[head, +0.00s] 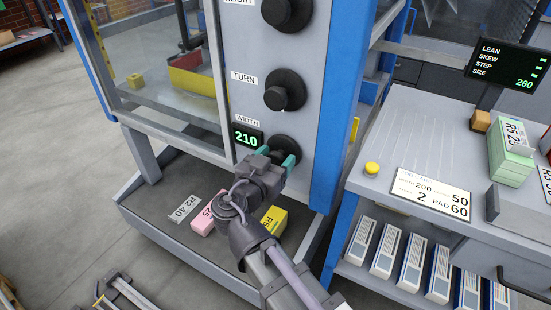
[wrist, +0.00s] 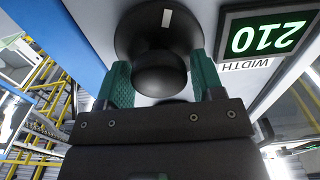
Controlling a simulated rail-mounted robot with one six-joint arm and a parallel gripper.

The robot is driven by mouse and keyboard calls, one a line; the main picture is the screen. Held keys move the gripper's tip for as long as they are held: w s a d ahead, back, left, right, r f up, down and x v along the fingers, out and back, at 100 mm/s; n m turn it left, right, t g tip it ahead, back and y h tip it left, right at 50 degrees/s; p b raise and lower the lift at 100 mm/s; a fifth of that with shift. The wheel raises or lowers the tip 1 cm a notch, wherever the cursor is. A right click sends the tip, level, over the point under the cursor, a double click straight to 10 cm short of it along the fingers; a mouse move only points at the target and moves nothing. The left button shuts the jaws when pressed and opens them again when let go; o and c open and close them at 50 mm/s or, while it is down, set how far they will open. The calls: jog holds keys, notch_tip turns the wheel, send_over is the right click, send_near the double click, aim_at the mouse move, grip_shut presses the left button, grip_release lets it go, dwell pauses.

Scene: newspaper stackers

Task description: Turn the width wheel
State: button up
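The width wheel (wrist: 142,28) is a round black wheel with a protruding knob (wrist: 160,72). It is the lowest wheel on the grey panel and also shows in the head view (head: 287,143), partly hidden by my gripper. A pale mark sits on its rim in the wrist view. My gripper (head: 276,155) has its teal fingers at the wheel. In the wrist view my gripper (wrist: 162,80) has one finger on each side of the knob, very close to it. Whether both fingers press on it cannot be told. The width display (head: 247,138) reads 210.
The turn wheel (head: 285,90) and the height wheel (head: 287,12) are above on the same panel. A blue post (head: 340,100) stands to the right. Bundles, including a yellow one (head: 274,219), lie on the tray below. A job card (head: 431,193) lies on the right-hand table.

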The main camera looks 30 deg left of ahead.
jog(key=c, duration=0.6)
